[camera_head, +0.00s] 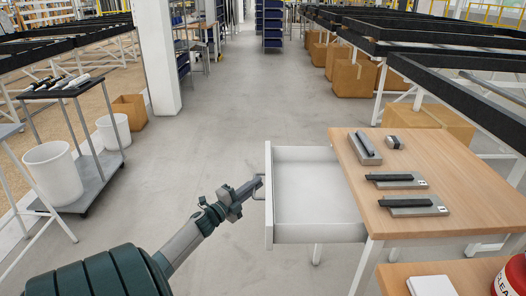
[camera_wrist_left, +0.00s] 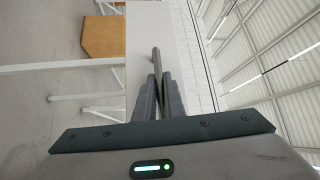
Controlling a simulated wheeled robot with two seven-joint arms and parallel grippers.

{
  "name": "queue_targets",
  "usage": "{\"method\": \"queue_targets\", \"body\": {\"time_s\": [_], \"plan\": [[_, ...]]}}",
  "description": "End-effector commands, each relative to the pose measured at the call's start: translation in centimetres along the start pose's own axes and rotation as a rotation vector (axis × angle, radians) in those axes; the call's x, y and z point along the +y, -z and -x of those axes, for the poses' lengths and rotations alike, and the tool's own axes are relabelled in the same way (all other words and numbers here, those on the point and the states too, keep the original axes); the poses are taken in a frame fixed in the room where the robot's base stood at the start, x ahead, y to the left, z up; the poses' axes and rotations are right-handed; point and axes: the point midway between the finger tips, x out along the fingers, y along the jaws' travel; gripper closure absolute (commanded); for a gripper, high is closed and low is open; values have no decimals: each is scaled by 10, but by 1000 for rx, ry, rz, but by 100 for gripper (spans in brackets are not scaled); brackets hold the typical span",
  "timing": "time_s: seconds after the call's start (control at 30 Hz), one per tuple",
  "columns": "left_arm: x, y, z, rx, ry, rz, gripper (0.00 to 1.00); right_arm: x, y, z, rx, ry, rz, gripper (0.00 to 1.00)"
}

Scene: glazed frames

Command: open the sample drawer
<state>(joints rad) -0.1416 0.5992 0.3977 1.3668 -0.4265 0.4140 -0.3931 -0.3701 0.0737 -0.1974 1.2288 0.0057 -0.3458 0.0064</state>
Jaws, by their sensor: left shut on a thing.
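The white sample drawer (camera_head: 318,190) stands pulled out to the left from under the wooden table (camera_head: 460,195). Its inside looks empty in the head view. A metal handle (camera_head: 258,187) is on its front panel (camera_head: 269,205). My left gripper (camera_head: 256,186) is shut on the handle. In the left wrist view the fingers (camera_wrist_left: 158,92) close around the handle (camera_wrist_left: 156,60), with the white drawer front (camera_wrist_left: 145,30) beyond it. My right gripper is not in either view.
Grey blocks with black bars (camera_head: 415,206) lie on the table. A red-and-white container (camera_head: 512,278) and a white sheet (camera_head: 432,286) are at the lower right. A cart with a white bin (camera_head: 52,172) stands at the left. The floor (camera_head: 215,120) between is clear.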

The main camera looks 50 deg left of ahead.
Motion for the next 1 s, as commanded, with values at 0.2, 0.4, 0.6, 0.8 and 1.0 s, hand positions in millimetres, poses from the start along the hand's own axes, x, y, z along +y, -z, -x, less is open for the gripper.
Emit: {"method": "queue_targets", "body": {"time_s": [0.2, 0.4, 0.6, 0.8, 1.0], "plan": [[1, 0, 0, -1, -1, 0, 100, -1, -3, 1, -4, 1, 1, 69], [1, 0, 0, -1, -1, 0, 83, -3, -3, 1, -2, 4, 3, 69], [0, 0, 0, -1, 0, 0, 83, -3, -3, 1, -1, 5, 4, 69], [1, 0, 6, -1, 0, 0, 83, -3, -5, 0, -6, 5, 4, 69], [2, 0, 26, -1, -2, 1, 83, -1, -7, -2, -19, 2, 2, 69]]}}
